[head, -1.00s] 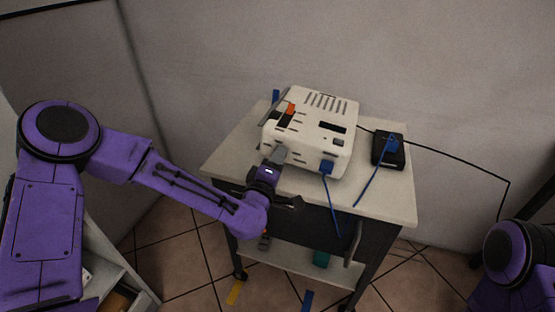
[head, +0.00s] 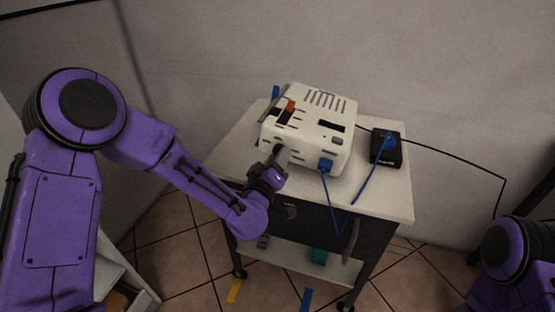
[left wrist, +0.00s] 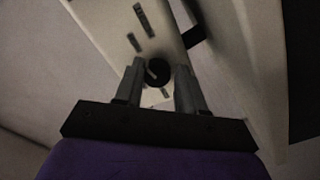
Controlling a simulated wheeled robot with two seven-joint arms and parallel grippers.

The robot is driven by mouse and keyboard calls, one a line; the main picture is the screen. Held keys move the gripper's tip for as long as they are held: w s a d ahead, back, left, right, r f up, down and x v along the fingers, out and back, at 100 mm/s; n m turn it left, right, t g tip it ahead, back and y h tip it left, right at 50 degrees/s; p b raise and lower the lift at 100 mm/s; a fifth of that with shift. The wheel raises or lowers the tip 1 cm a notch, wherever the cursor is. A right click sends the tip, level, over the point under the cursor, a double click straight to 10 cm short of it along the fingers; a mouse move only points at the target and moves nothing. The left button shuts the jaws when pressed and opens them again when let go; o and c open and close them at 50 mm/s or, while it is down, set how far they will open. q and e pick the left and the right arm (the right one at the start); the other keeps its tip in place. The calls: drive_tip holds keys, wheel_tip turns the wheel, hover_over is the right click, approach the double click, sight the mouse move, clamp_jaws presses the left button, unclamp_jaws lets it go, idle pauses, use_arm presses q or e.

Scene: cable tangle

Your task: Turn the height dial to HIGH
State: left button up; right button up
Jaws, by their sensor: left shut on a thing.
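The height dial (left wrist: 157,72) is a round black knob with a pale mark on the face of the white device, seen in the left wrist view. In the head view my gripper and the device's front edge make the dial hard to see. My left gripper (left wrist: 160,85) is shut on the dial, with one grey finger on each side of it. In the head view the left gripper (head: 278,155) is at the front left of the white device (head: 312,130). The dial's setting labels are too small to read. My right gripper is not in view.
The device stands on a trolley with a pale top (head: 385,190). A blue plug (head: 326,165) with a cable is in its front, right of my gripper. A black box (head: 386,150) with a blue cable sits to the right. A black cable runs along the wall.

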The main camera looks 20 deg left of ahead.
use_arm(q)
drive_tip(key=shift+s+a+f, duration=0.2)
drive_tip(key=shift+a+f, duration=0.1)
drive_tip(key=shift+f, duration=0.4)
drive_tip(key=o, duration=0.8)
drive_tip(key=shift+c, duration=0.2)
drive_tip(key=shift+o, duration=0.9)
drive_tip(key=shift+w+a+f, duration=0.1)
drive_tip(key=shift+a, duration=0.1)
drive_tip(key=shift+w+a, duration=0.1)
drive_tip(key=shift+d, duration=0.2)
drive_tip(key=shift+w+r, duration=0.1)
drive_tip(key=shift+r, duration=0.15)
drive_tip(key=s, duration=1)
drive_tip(key=shift+s+a, duration=0.15)
drive_tip(key=shift+s, duration=0.15)
